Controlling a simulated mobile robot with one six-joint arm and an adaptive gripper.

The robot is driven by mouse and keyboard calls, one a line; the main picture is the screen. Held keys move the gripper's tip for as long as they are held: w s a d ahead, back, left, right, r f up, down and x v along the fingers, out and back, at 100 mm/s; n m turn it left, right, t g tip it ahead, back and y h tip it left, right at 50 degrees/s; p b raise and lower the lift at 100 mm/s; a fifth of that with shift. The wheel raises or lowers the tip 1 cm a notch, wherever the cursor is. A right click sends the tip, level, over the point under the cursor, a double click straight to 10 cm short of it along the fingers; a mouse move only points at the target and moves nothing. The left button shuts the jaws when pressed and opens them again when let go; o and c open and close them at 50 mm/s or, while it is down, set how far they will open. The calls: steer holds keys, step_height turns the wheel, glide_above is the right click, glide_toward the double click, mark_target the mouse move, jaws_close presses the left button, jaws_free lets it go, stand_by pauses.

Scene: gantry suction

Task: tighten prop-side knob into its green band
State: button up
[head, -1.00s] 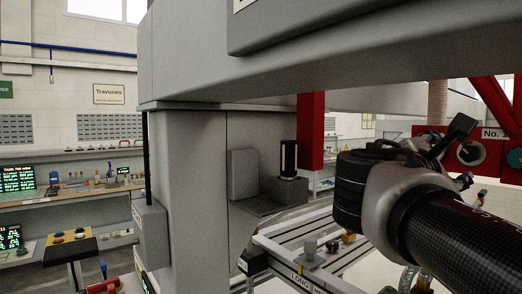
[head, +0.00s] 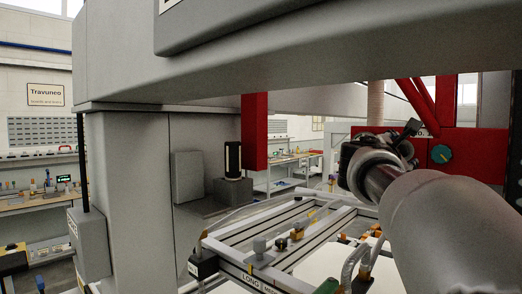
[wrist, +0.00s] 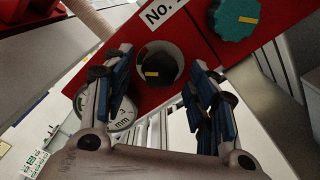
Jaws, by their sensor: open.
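A red block (wrist: 185,35) carries a black knob (wrist: 158,72) with a yellow mark, set in a round grey collar. A teal knob (wrist: 236,18) with a yellow mark is on the same block, up and to the right; it also shows in the head view (head: 441,154). My gripper (wrist: 160,64) is open, its fingers on either side of the black knob in the picture; I cannot tell whether they touch it. In the head view my gripper (head: 408,138) hides the black knob.
A round gauge marked mm (wrist: 122,115) is partly behind the left finger. A metal frame with rails (head: 268,235) lies below the arm. A grey column (head: 130,190) and overhead beam (head: 270,60) stand left and above. A red post (head: 255,130) hangs from the beam.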

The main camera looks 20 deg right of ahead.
steer(key=shift+d, duration=0.1)
steer(key=shift+c, duration=0.4)
steer(key=c, duration=1)
steer(key=shift+m+b, duration=0.95)
steer(key=shift+m, duration=0.15)
steer(key=o, duration=1.1)
